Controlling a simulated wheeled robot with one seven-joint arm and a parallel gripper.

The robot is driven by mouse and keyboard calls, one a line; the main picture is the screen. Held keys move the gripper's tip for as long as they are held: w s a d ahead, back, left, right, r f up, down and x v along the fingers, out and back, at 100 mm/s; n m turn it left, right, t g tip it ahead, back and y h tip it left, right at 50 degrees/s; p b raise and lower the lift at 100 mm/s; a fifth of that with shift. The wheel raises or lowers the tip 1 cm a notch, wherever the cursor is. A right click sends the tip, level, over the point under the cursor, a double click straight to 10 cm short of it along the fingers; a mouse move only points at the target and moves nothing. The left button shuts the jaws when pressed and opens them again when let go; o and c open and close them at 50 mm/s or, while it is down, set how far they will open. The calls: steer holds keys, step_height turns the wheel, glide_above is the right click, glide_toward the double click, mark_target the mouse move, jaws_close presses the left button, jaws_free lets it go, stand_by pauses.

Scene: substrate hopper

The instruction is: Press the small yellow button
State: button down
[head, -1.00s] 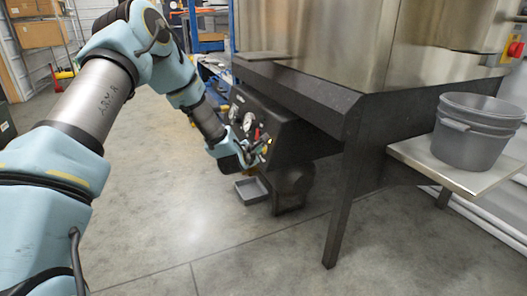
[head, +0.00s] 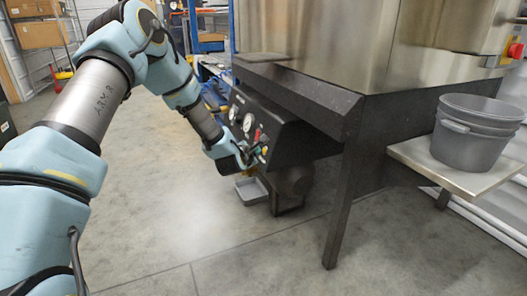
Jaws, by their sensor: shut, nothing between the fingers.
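The black control panel (head: 262,113) sits under the hopper, with round white gauges and a red control (head: 257,134) on its face. A small yellow spot (head: 264,151), which looks like the yellow button, shows at the panel's lower part, right beside my fingertips. My gripper (head: 257,155) is shut and empty in front of the panel's lower part. It partly covers that area. I cannot tell whether the fingertips touch the button or stand just short of it.
The steel hopper (head: 330,45) stands on dark legs (head: 340,210). A grey tray (head: 250,191) lies below the panel. Grey buckets (head: 470,140) stand on a side shelf (head: 440,170) at right. A red knob on a yellow box (head: 515,50) is far right. The floor in front is clear.

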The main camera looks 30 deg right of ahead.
steer(key=shift+a, duration=0.25)
steer(key=shift+w+a+r+p, duration=0.1)
steer(key=shift+a+r+p, duration=0.2)
steer(key=shift+a, duration=0.5)
steer(key=shift+w+a+r+p, duration=0.1)
steer(key=shift+a+r+p, duration=0.15)
steer(key=shift+a, duration=0.55)
steer(key=shift+w+a+r+p, duration=0.1)
steer(key=shift+a+r+p, duration=0.2)
steer(key=shift+a, duration=0.5)
